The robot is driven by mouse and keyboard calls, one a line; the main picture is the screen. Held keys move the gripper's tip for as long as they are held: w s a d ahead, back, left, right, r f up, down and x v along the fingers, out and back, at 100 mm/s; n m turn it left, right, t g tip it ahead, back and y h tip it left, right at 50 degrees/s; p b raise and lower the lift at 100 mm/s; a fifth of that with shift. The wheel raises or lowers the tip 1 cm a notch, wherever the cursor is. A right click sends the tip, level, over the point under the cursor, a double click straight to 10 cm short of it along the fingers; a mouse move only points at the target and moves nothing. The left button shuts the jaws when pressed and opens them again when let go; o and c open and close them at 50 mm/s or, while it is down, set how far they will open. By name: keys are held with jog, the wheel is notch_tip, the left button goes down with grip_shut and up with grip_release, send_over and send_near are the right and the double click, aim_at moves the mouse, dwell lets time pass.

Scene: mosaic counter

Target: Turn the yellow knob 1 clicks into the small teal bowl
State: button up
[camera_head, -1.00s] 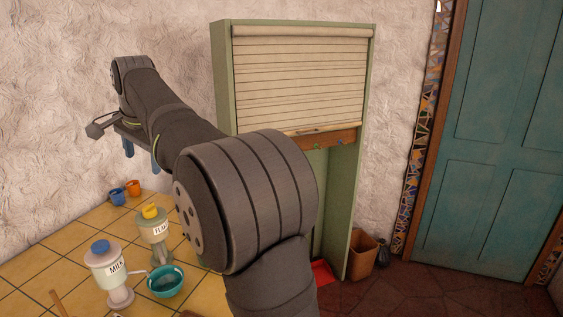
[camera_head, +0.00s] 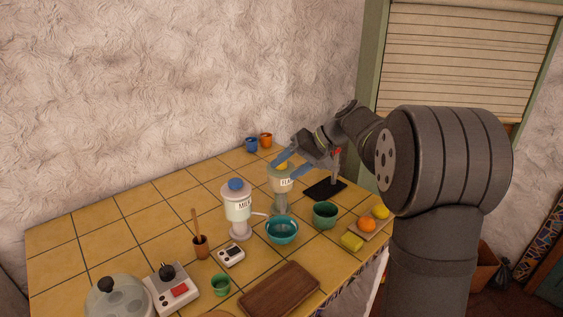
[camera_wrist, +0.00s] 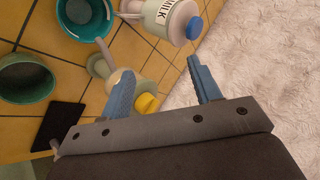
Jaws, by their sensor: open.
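The yellow knob (camera_head: 281,165) tops the FLOUR dispenser (camera_head: 282,184), partly behind my gripper in the head view. It also shows in the wrist view (camera_wrist: 147,104), close to the left finger. My gripper (camera_head: 289,161) is open and empty, with blue fingers above and around the dispenser's top; I cannot tell whether they touch the knob. In the wrist view my gripper (camera_wrist: 160,68) has its fingers wide apart. The teal bowl (camera_head: 282,237) stands on the counter in front of the FLOUR dispenser. Its inside is mostly dark, and it shows at the top left of the wrist view (camera_wrist: 108,22).
The MILK dispenser (camera_head: 238,208) with a blue knob stands left of the bowl. A green pot (camera_head: 325,215), a black stand (camera_head: 322,190), a sponge (camera_head: 352,243) and fruit (camera_head: 368,224) are to the right. A wooden board (camera_head: 279,291) lies in front. The counter's back left is clear.

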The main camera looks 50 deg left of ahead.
jog(key=d+f+n+g+y, duration=0.1)
jog(key=f+n+y, duration=0.1)
jog(key=n+t+y, duration=0.4)
jog(key=n+y, duration=0.1)
jog(key=y, duration=0.4)
send_near(286, 163)
jog(key=a, duration=0.4)
jog(key=s+a, duration=0.1)
jog(key=a, duration=0.2)
jog(key=s+a, duration=0.1)
jog(key=a, duration=0.3)
jog(key=shift+a+r, duration=0.15)
jog(key=shift+a, duration=0.15)
jog(key=c, duration=0.9)
jog(key=shift+c, duration=0.2)
